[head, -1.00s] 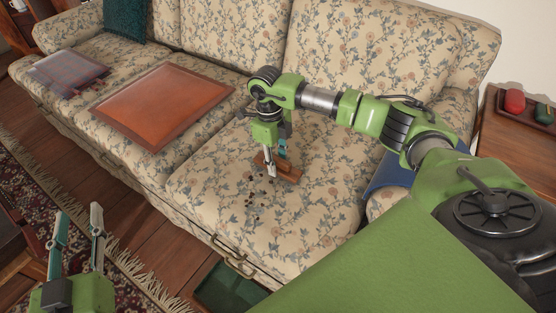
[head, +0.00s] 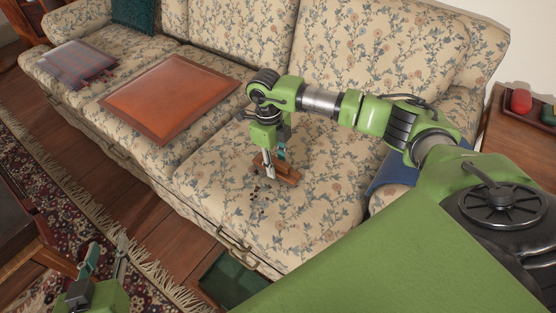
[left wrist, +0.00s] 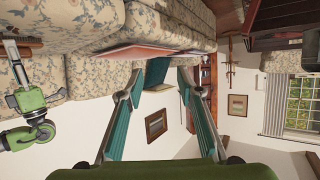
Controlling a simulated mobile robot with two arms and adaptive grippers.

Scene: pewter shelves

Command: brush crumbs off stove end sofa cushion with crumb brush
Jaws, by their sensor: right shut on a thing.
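The sofa seat cushion (head: 320,205) at the right end has a cream floral cover. Several dark crumbs (head: 258,195) lie on its front left part. My right gripper (head: 274,167) points down over this cushion, shut on the wooden crumb brush (head: 288,173). The brush is low at the cushion, just behind the crumbs; its underside is hidden, so I cannot tell if it touches. My left gripper (head: 106,257) is open and empty, low at the left over the rug. Its spread teal fingers also show in the left wrist view (left wrist: 155,85).
A red-brown leather panel (head: 170,95) lies on the middle seat and a plaid cloth (head: 75,62) on the left seat. A green drawer or box (head: 232,280) sits below the sofa front. A side table (head: 515,135) with a tray stands right.

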